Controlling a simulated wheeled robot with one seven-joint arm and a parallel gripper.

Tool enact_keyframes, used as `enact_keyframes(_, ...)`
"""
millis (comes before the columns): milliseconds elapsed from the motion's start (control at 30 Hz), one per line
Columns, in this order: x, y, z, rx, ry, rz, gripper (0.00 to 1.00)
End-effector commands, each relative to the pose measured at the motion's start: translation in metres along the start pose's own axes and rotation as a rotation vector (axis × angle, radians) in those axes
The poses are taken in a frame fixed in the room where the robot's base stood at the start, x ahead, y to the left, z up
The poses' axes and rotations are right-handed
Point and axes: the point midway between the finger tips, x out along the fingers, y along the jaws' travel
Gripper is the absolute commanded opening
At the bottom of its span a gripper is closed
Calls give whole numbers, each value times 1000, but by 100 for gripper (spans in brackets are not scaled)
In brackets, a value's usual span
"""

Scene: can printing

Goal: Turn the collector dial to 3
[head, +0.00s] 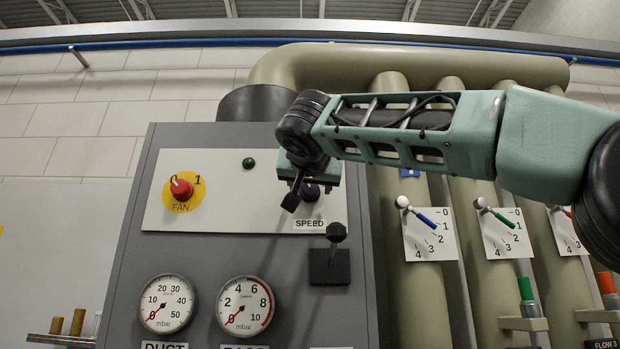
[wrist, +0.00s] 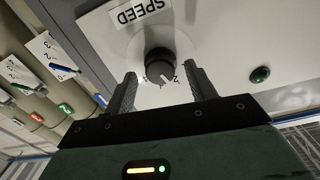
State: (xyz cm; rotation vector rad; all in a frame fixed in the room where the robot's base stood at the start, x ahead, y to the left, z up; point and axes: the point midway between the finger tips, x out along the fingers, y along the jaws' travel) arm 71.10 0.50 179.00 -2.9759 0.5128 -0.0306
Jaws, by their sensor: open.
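The dial above the SPEED label is a round black knob (wrist: 160,64) on the light panel, with numbers around it. It is the only dial at my gripper; no label reading collector shows. In the wrist view my gripper (wrist: 159,82) is open, one finger to each side of the knob, with gaps between. The knob appears at or just beyond the fingertips; the depth is hard to judge. A white pointer mark shows on its lower right edge, near the small figures 1 and 2. In the head view my gripper (head: 298,197) partly hides the knob (head: 311,192).
A red FAN switch (head: 181,189) on yellow and a green lamp (head: 248,163) are to the left. A black lever (head: 336,233) stands out just below the SPEED label (head: 309,224). Two gauges are lower down. Pipes with levered number plates (head: 432,234) are at right.

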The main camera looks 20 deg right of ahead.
Motion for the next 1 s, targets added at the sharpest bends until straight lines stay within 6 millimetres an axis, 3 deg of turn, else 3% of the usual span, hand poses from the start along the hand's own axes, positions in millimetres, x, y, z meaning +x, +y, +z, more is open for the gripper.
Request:
enact_keyframes(367,7,0,0,0,0,0,56)
enact_keyframes(400,7,0,0,-1,0,0,53)
enact_keyframes(567,7,0,0,-1,0,0,11)
enact_keyframes(1000,7,0,4,82,-3,0,11)
